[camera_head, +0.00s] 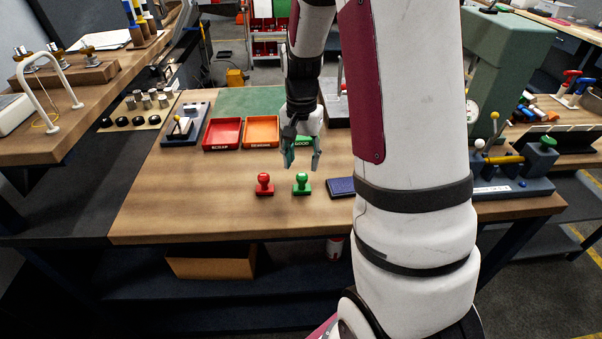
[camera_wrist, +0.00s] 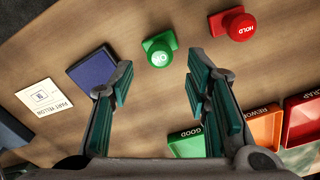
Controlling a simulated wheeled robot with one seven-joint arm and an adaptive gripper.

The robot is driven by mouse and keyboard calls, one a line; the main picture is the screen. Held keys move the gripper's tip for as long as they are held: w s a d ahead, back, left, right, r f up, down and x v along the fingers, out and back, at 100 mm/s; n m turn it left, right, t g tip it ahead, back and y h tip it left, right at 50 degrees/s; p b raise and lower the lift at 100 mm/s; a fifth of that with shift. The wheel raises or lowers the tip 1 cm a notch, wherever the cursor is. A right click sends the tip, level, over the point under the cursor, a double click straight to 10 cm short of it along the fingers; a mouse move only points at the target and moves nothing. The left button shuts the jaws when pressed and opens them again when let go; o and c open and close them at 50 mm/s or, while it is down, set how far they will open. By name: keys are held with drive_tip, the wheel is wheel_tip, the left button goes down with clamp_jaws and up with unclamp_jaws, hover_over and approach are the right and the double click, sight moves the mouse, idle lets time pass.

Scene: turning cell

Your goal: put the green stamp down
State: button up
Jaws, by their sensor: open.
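The green stamp (camera_head: 302,184) stands upright on the wooden table (camera_head: 200,205), near its front edge. In the wrist view the green stamp (camera_wrist: 159,50) shows from above, beyond and between my fingertips. My gripper (camera_head: 302,160) is open and empty, above and behind the stamp, apart from it. In the wrist view my gripper (camera_wrist: 158,80) has its two fingers wide apart. A red stamp (camera_head: 264,184) stands to the left of the green one; its top reads HOLD in the wrist view (camera_wrist: 238,25).
A blue ink pad (camera_head: 341,187) lies right of the green stamp, partly behind my arm. Behind are a red tray (camera_head: 222,147), an orange tray (camera_head: 262,146) and a green GOOD tray (camera_wrist: 187,143). A printed card (camera_wrist: 44,98) lies beside the pad. The table's left front is clear.

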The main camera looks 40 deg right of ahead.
sight(301, 174)
drive_tip(key=s+a+r+n+t, duration=0.1)
drive_tip(key=s+a+r+n, duration=0.15)
drive_tip(key=a+r, duration=0.4)
drive_tip(key=s+a+r+n+t, duration=0.1)
drive_tip(key=s+a+r+n, duration=0.15)
drive_tip(key=r, duration=0.65)
drive_tip(key=s+a+r+n+t, duration=0.3)
drive_tip(key=s+a+n, duration=0.3)
drive_tip(key=s+a, duration=0.3)
drive_tip(key=s, duration=0.3)
drive_tip(key=shift+s+r+n, duration=0.25)
drive_tip(key=shift+s+n, duration=0.05)
drive_tip(key=shift+s, duration=0.1)
drive_tip(key=shift+d, duration=0.1)
